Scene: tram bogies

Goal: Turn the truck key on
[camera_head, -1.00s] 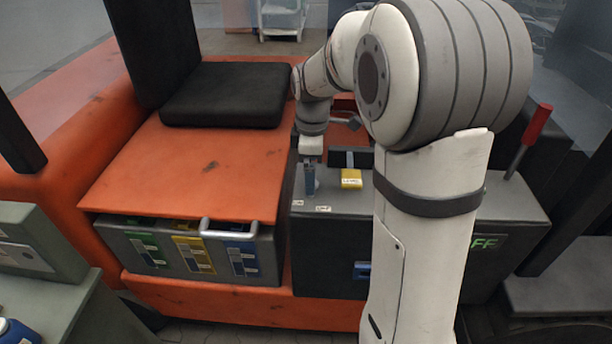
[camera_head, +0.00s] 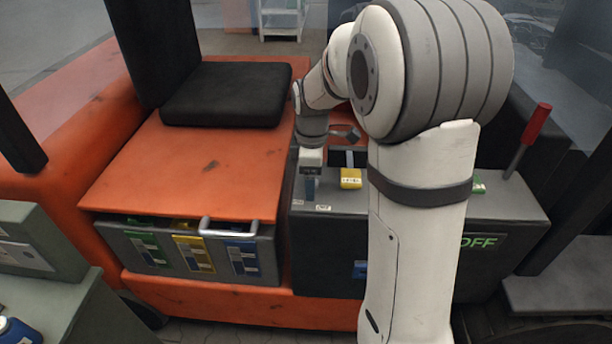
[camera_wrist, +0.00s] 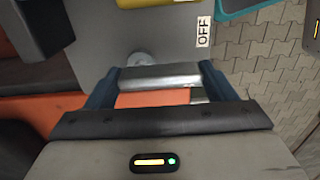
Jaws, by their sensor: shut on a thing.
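The truck key shows in the wrist view as a silver bar (camera_wrist: 160,77) beside a round metal base (camera_wrist: 141,60) on the grey console. My gripper (camera_head: 310,186) stands over the left end of the console (camera_head: 335,230) and points down. In the wrist view its two dark blue fingers are at the ends of the bar, shut on it. In the head view the key is hidden by my gripper. A label reading OFF (camera_wrist: 203,31) is near the key in the wrist view. Green text ending in FF (camera_head: 479,242) shows on the console's front, partly behind my arm.
A yellow labelled block (camera_head: 351,179) is just right of my gripper. A red-handled lever (camera_head: 529,138) rises at the console's right. A black seat (camera_head: 225,94) and a drawer with coloured items (camera_head: 192,252) are to the left. My arm hides the console's middle.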

